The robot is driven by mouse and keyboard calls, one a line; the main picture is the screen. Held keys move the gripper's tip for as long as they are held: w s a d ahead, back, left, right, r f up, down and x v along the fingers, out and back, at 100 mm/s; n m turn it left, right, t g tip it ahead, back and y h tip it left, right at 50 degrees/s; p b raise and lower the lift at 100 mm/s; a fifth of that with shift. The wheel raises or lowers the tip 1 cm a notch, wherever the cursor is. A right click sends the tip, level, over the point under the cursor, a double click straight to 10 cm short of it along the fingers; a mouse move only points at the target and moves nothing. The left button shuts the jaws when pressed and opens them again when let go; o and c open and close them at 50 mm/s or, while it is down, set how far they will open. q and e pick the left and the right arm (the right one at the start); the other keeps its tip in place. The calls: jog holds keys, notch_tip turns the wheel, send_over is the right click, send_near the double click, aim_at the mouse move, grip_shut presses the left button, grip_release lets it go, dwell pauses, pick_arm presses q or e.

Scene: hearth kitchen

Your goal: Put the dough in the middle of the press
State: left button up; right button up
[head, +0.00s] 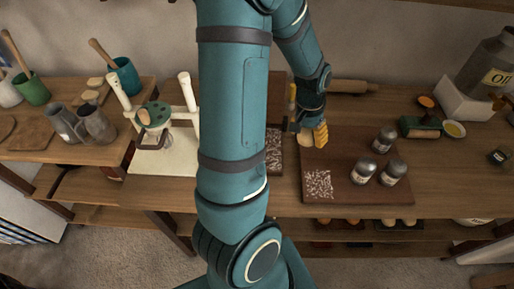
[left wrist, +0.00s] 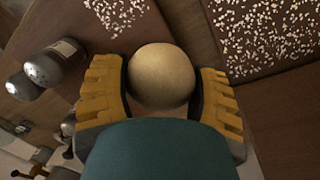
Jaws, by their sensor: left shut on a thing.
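The dough is a pale round ball (head: 305,139), seen partly behind the fingers in the head view. It shows clearly in the left wrist view (left wrist: 162,76), with a yellow ridged finger on each side. My left gripper (head: 311,134) is shut on the dough, by the left edge of the dark board with flour. What looks like the press is a cream-white frame with two upright handles and a flat white base (head: 158,163), on the counter at left. My own arm hides its right part. My right gripper is not in view.
The dark board (head: 340,190) carries flour and several grey shakers (head: 362,171). A second floured patch (head: 273,150) lies left of it, partly behind my arm. Grey jugs (head: 97,124) stand left of the press. A rolling pin (head: 352,87) lies at the back.

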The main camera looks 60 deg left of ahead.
pick_arm(q)
jog(key=s+a+r+n+b, duration=0.1)
jog(key=s+a+n+b, duration=0.1)
jog(key=s+a+n, duration=0.65)
jog(key=s+f+m, duration=0.1)
jog(key=f, duration=0.2)
jog(key=s+a+f+m+b, duration=0.1)
jog(key=f, duration=0.2)
jog(key=s+f+m+b, duration=0.1)
jog(key=f, duration=0.2)
jog(key=shift+s+a+f+t+y, duration=0.15)
jog(key=shift+a+f+t+y, duration=0.1)
jog(key=shift+f+t+y, duration=0.05)
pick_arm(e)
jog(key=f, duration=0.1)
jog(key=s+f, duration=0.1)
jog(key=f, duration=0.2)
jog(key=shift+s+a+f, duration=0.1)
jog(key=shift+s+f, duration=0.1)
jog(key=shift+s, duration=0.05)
pick_arm(q)
jog(key=shift+f, duration=0.15)
jog(key=o, duration=0.9)
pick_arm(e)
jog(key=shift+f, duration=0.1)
